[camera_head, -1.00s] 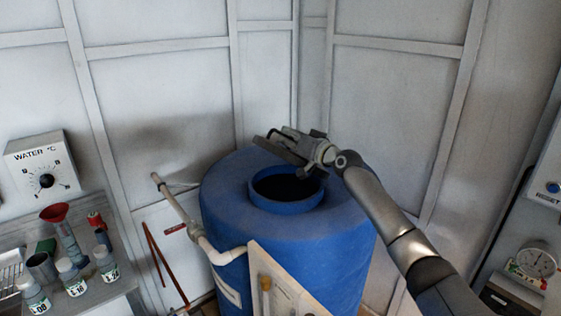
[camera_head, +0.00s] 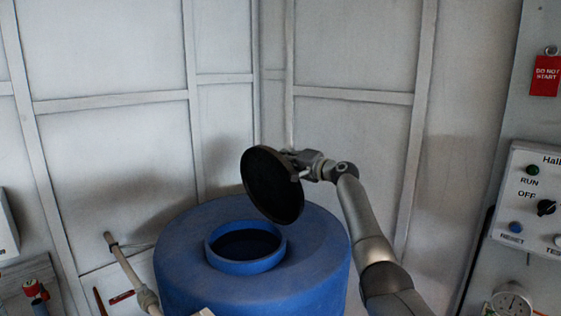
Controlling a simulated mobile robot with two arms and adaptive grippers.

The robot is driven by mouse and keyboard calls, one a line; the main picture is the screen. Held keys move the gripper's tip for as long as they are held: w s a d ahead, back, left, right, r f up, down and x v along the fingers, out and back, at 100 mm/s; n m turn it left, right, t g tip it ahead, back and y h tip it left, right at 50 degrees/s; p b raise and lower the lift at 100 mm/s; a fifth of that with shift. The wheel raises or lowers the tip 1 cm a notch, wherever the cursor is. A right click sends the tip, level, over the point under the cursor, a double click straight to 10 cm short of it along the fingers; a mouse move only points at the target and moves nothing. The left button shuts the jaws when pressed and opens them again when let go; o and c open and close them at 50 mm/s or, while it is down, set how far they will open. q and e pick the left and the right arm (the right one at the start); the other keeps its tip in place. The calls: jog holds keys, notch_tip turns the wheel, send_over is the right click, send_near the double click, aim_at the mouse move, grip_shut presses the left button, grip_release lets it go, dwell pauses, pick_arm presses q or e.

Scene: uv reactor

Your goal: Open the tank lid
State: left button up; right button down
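The blue tank (camera_head: 315,255) stands in the lower middle of the head view, with its round mouth (camera_head: 217,262) uncovered and dark inside. The round black lid (camera_head: 270,185) is off the mouth and held above the tank's right rear side, tilted steeply with its flat face towards me. My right gripper (camera_head: 301,163) is at the lid's upper right edge and appears shut on it; its fingertips are partly hidden by the lid. My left gripper is not in view.
A control panel (camera_head: 530,200) with knobs and a red tag (camera_head: 545,76) is on the right. Pale panelled walls close in behind the tank. A bench with a red-topped item (camera_head: 32,288) is at lower left.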

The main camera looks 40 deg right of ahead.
jog(key=shift+d, duration=0.5)
jog(key=c, duration=1.7)
grip_release()
jog(key=shift+s, duration=0.1)
